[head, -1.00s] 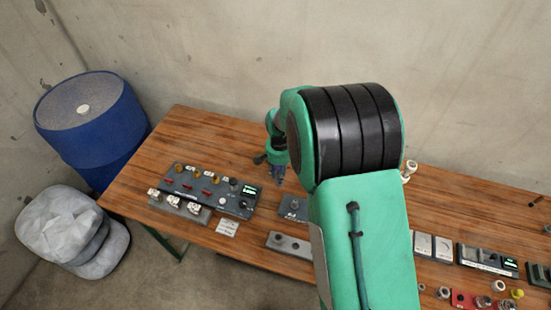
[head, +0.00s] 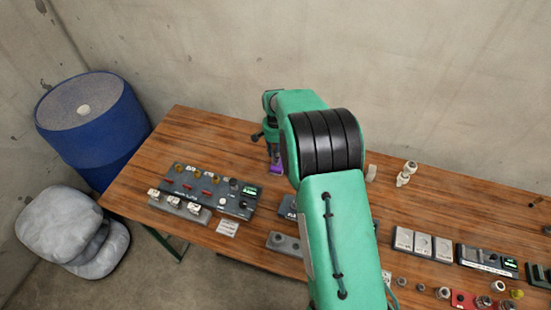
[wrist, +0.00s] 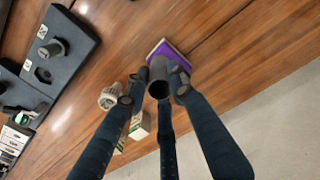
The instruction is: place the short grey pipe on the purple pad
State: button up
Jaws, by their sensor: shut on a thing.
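My gripper (wrist: 156,92) is shut on the short grey pipe (wrist: 159,72) in the wrist view. The pipe's open end faces the camera, between the dark fingers. The purple pad (wrist: 166,48) lies on the wooden table just beyond the pipe, and the pipe covers part of it. I cannot tell whether the pipe touches the pad. In the head view the gripper (head: 275,158) is at the back middle of the table, over the purple pad (head: 275,169), which is mostly hidden by the fingers.
A pale ribbed fitting (wrist: 110,97) stands nearer. In the head view, a control panel (head: 210,188) is left and my arm hides the table's middle.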

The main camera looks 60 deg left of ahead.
jog(key=shift+f, duration=0.1)
dwell(0.3)
jog(key=shift+f, duration=1.65)
jog(key=shift+f, duration=0.15)
jog(key=o, duration=1)
notch_tip(320, 180, up, 12)
jog(key=shift+r, duration=0.15)
